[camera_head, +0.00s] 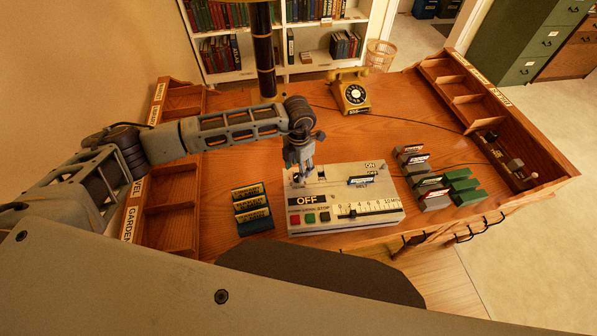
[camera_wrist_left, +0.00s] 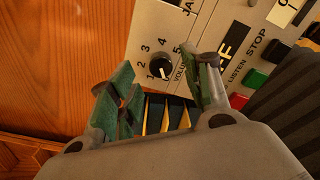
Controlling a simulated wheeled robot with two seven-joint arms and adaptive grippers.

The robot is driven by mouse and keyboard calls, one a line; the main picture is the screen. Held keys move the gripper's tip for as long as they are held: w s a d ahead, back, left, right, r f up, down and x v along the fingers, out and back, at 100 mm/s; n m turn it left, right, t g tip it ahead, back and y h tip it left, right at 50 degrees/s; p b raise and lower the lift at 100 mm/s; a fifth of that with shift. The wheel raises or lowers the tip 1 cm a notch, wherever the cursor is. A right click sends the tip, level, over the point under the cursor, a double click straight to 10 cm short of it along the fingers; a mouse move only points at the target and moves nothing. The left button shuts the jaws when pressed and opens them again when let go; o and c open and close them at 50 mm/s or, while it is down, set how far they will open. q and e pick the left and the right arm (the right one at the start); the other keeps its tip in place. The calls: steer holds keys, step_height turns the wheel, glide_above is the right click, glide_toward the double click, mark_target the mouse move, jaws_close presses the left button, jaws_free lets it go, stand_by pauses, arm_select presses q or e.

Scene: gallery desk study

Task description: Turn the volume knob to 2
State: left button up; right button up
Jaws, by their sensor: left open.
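The volume knob (camera_wrist_left: 160,68) is small, round and black in the left wrist view, on a pale panel with the numbers 1 to 5 around it. A white mark shows on its lower side; I cannot tell exactly which number it points to. My left gripper (camera_head: 303,177) is over the left part of the pale control box (camera_head: 378,206), pointing down. Its green-padded fingers (camera_wrist_left: 164,82) are open and apart, with the knob visible beyond the gap between them. I cannot tell any contact. The knob is hidden in the head view. My right gripper is not in view.
A dark card holder (camera_head: 253,208) stands left of the box. Grey and green card holders (camera_head: 463,187) stand to its right. A yellow telephone (camera_head: 352,95) is behind. Wooden compartment racks line both desk sides (camera_head: 171,225). The desk middle (camera_head: 240,160) has free room.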

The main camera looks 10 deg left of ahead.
arm_select(q)
steer(key=shift+f, duration=1.95)
steer(key=shift+c, duration=0.3)
steer(key=c, duration=1)
